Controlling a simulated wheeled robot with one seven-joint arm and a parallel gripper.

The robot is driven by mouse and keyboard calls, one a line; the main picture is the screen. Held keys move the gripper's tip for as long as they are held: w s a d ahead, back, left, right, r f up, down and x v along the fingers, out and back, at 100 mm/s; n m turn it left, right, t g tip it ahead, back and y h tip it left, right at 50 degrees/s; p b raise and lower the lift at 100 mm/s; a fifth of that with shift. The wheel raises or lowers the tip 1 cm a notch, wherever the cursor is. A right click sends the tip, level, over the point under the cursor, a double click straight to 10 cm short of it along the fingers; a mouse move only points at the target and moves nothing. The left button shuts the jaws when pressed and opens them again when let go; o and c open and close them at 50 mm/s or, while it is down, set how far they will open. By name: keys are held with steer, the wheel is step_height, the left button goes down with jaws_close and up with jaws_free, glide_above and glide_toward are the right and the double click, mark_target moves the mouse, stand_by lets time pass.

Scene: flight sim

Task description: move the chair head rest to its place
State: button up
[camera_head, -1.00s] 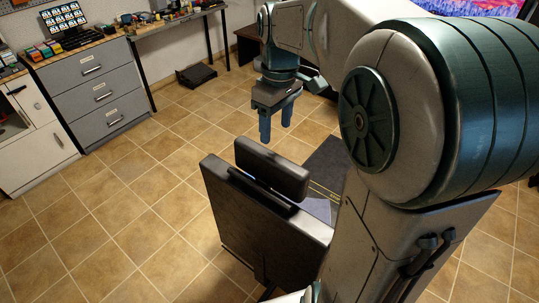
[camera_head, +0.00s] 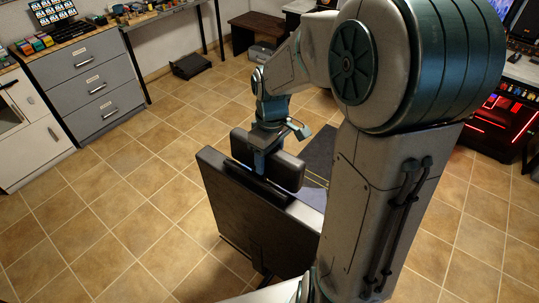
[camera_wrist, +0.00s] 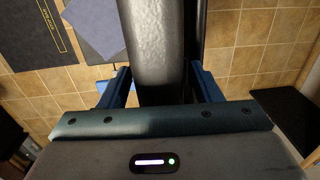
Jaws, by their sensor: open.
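The chair head rest (camera_head: 289,171) is a dark padded block just above the top of the black chair back (camera_head: 240,225). My gripper (camera_head: 262,166) is over the middle of the head rest, pointing down, with one finger seen on its near face. In the wrist view the head rest (camera_wrist: 158,45) runs between the two blue fingers of my open gripper (camera_wrist: 162,80), one on each side. I cannot tell whether either finger touches it. The lower part of the head rest and its join to the chair are hidden.
A dark mat (camera_head: 318,155) lies on the tiled floor behind the chair. Grey drawers (camera_head: 90,80) and a workbench (camera_head: 165,12) stand at the left and back. A low dark bench (camera_head: 255,28) is at the back. The floor left of the chair is clear.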

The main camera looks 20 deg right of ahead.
jaws_close()
steer(key=shift+a+b, duration=0.1)
steer(key=shift+b, duration=0.2)
steer(key=shift+s+r+t+h, duration=0.1)
steer(key=shift+r+t+h, duration=0.05)
steer(key=shift+t+h, duration=0.15)
jaws_free()
